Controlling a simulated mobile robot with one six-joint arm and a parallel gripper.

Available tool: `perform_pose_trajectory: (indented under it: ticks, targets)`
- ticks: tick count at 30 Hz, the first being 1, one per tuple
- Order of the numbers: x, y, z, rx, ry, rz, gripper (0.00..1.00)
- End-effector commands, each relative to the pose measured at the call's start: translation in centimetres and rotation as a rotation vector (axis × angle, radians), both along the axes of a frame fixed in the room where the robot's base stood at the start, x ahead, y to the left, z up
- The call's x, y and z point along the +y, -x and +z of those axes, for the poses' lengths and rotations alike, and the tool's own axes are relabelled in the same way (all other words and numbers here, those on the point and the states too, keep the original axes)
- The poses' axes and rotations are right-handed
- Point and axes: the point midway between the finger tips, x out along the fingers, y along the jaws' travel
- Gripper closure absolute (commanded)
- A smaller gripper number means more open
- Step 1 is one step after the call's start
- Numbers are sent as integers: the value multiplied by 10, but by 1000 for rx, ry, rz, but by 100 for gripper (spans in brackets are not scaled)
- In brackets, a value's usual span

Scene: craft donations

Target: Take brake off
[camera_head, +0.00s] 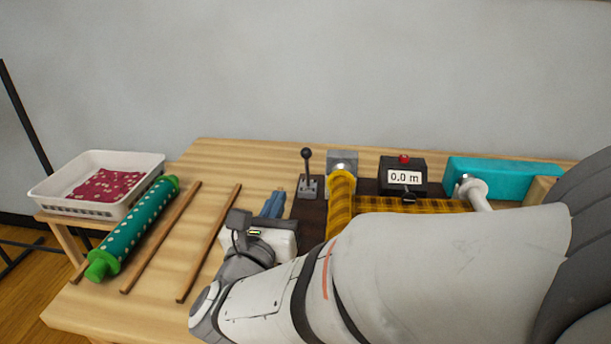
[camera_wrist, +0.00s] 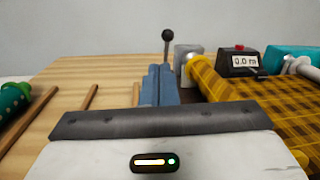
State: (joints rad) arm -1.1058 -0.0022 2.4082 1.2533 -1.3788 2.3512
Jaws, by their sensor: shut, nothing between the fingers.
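The brake appears to be a black lever with a round knob (camera_head: 306,155) on a grey base, standing upright on the dark board beside the grey block. It also shows in the wrist view (camera_wrist: 167,38), rising just behind my gripper's blue fingers. My gripper (camera_head: 275,203) is shut and empty, in front of and slightly left of the lever, apart from it in the head view. In the wrist view my gripper (camera_wrist: 158,85) hides the lever's base. A meter (camera_head: 404,177) with a red button reads 0.0 m, right of the grey block (camera_head: 343,162).
Yellow plaid cloth (camera_head: 400,206) runs from a roll across the board. A teal box (camera_head: 510,178) stands at the right behind a white-capped part. At left are a green dotted roll (camera_head: 135,225), wooden sticks (camera_head: 210,240) and a white basket (camera_head: 60,193). My arm covers the front right.

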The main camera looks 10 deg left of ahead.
Motion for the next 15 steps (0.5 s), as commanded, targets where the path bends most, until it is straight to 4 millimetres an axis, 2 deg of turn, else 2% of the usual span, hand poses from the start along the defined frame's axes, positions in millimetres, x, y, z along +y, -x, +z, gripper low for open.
perform_pose_trajectory:
  ticks: [1, 6, 15]
  targets:
    - [1, 6, -8, -17, -33, -15, 100]
    - [-1, 15, -10, -54, -103, -50, 100]
    - [-2, 15, -9, -58, -109, -55, 100]
